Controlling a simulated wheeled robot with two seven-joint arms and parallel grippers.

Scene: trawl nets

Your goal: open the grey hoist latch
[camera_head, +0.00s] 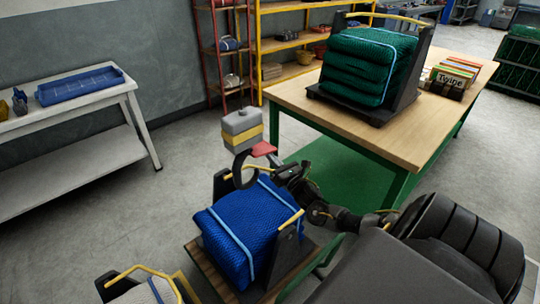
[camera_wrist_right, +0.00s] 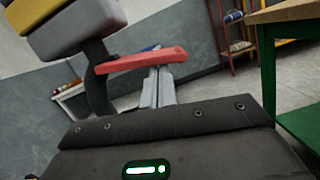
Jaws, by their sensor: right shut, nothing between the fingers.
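The hoist block (camera_head: 242,128) is grey with a yellow band and hangs above the blue net bundle. It also shows at the upper left of the wrist view (camera_wrist_right: 75,30). A dark hook (camera_head: 240,172) hangs under it. A red latch lever (camera_head: 263,149) sticks out to the right from the hook's top; it crosses the wrist view (camera_wrist_right: 142,60). My right gripper (camera_head: 277,163) is shut and empty, just right of and below the lever. In the wrist view its fingers (camera_wrist_right: 158,85) overlap the lever; I cannot tell whether they touch. My left gripper is not in view.
The blue net bundle (camera_head: 233,222) sits in a cradle with yellow handles below the hook. A wooden table (camera_head: 300,105) with green legs holds a green net stack (camera_head: 365,68) and a Twine box (camera_head: 448,78). A white bench (camera_head: 80,100) stands left, with clear floor between.

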